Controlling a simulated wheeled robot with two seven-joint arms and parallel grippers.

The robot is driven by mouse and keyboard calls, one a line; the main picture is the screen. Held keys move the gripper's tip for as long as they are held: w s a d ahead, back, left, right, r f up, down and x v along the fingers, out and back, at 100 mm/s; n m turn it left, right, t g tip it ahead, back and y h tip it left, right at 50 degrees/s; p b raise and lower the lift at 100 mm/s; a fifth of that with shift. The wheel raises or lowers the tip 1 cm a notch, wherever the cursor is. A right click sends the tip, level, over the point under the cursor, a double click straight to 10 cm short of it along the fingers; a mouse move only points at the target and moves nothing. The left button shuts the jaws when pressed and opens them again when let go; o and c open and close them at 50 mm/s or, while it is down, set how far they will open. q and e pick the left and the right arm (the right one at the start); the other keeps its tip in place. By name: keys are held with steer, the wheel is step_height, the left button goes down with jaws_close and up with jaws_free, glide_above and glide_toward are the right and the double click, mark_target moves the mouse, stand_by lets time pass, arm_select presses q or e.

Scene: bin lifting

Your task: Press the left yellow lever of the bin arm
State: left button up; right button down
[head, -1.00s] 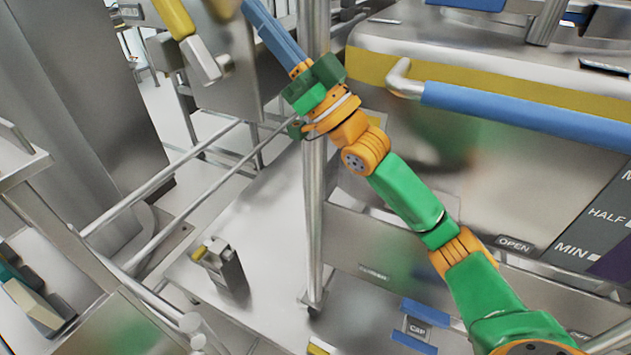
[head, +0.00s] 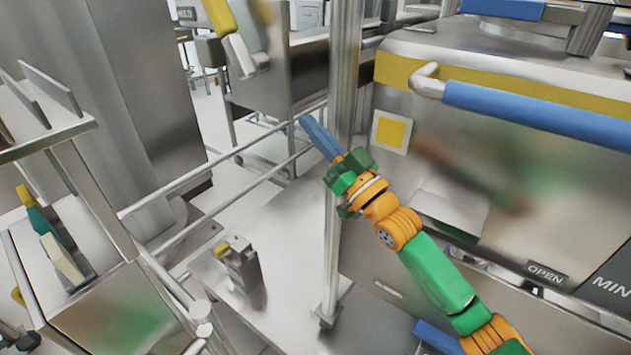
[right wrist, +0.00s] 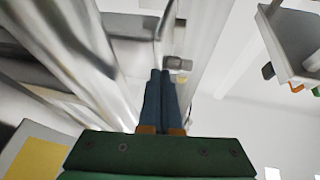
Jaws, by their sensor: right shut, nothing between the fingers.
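A yellow lever (head: 220,16) with a pale grey lower part (head: 241,54) shows at the top of the head view, cut off by the top edge. It sits beside a grey metal box (head: 285,72), which may be the bin arm. My right gripper (head: 306,122) has its long blue fingers closed together and empty, below and to the right of the lever and apart from it in the picture. In the right wrist view the blue fingers (right wrist: 160,75) lie side by side. I cannot pick out the lever there. My left gripper is not in view.
A vertical steel post (head: 336,210) stands close beside my right gripper. A large steel machine with a blue handle bar (head: 540,112) fills the right side. Steel rails (head: 190,178) and a shelf frame (head: 105,225) are at the left. A small grey block (head: 238,266) stands on the platform below.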

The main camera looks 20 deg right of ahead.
step_height(320, 180, down, 13)
steer(key=w+m+g+h, duration=0.1)
steer(key=g+h, duration=0.1)
steer(key=h, duration=0.2)
steer(key=shift+d+r+m+g+p, duration=0.15)
steer(key=shift+m+g+p, duration=0.15)
